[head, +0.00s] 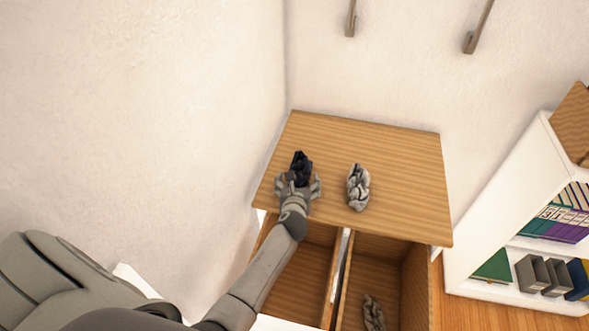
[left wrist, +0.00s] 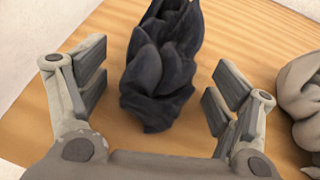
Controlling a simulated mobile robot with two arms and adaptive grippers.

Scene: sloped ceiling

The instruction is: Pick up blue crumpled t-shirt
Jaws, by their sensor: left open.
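A dark blue, nearly black crumpled t-shirt (head: 301,166) lies on the wooden top of a dresser (head: 410,180). In the left wrist view the dark shirt (left wrist: 160,70) stands between the two fingers, with a gap on each side. My left gripper (head: 298,186) is open at the near side of the shirt, low over the dresser top. It also shows in the left wrist view (left wrist: 155,90). The far end of the shirt is cut off by the top of the wrist picture. My right gripper is not in view.
A grey-white crumpled cloth (head: 358,187) lies just right of my left gripper, and it also shows in the left wrist view (left wrist: 302,95). Another greyish cloth (head: 373,313) lies in the open right drawer below. A white bookshelf (head: 500,215) stands at right. The wall borders the dresser's left.

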